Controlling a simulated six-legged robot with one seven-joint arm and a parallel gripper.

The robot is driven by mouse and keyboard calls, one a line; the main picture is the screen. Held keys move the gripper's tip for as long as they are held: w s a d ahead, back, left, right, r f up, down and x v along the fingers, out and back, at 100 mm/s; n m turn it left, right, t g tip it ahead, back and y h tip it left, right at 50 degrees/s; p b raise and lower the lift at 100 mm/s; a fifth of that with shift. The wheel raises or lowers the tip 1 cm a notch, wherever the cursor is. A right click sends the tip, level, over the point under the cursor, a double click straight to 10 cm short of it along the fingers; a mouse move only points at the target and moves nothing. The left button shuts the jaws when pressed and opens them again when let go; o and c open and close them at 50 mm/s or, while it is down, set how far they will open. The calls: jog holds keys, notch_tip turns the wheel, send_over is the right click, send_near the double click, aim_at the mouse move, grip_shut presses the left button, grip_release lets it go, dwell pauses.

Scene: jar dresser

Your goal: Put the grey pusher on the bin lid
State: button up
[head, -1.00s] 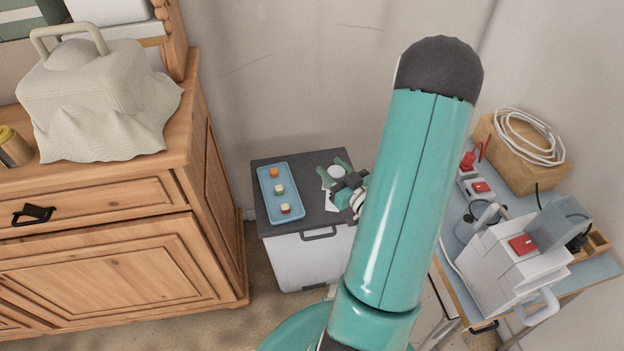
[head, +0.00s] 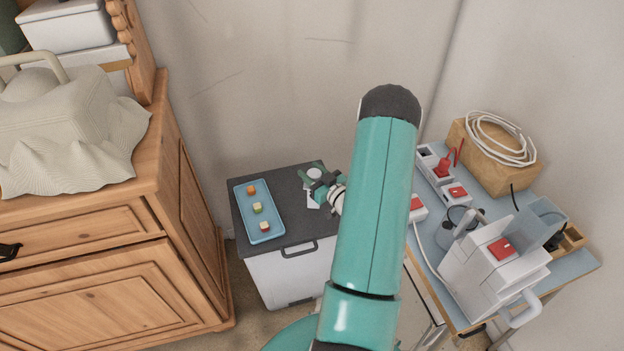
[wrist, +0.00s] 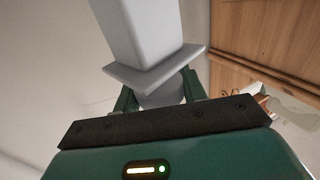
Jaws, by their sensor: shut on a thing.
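The grey pusher (wrist: 150,40) fills the top middle of the wrist view, a pale grey block with a wide flange and a rounded knob. My gripper (wrist: 160,94) is shut on the knob, with a green finger on each side. In the head view my gripper (head: 318,184) is over the back right of the dark bin lid (head: 288,222). A pale round part of the pusher (head: 314,174) shows between the fingers there; my arm hides some of the lid's right side. I cannot tell whether the pusher touches the lid.
A blue tray (head: 246,222) with three small cubes lies on the lid's left. A wooden dresser (head: 190,200) stands left of the white bin (head: 290,275). At right, a blue-topped table (head: 430,236) holds a white appliance (head: 490,265), red switches and a cable-topped wooden box (head: 480,170).

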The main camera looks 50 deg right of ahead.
jog(key=shift+w+d+f, duration=0.15)
jog(key=shift+d+f, duration=0.1)
jog(key=shift+w+f, duration=0.1)
jog(key=shift+f, duration=1.55)
jog(key=shift+d, duration=0.1)
jog(key=o, duration=1.2)
jog(key=shift+f, duration=0.15)
jog(key=shift+o, duration=0.2)
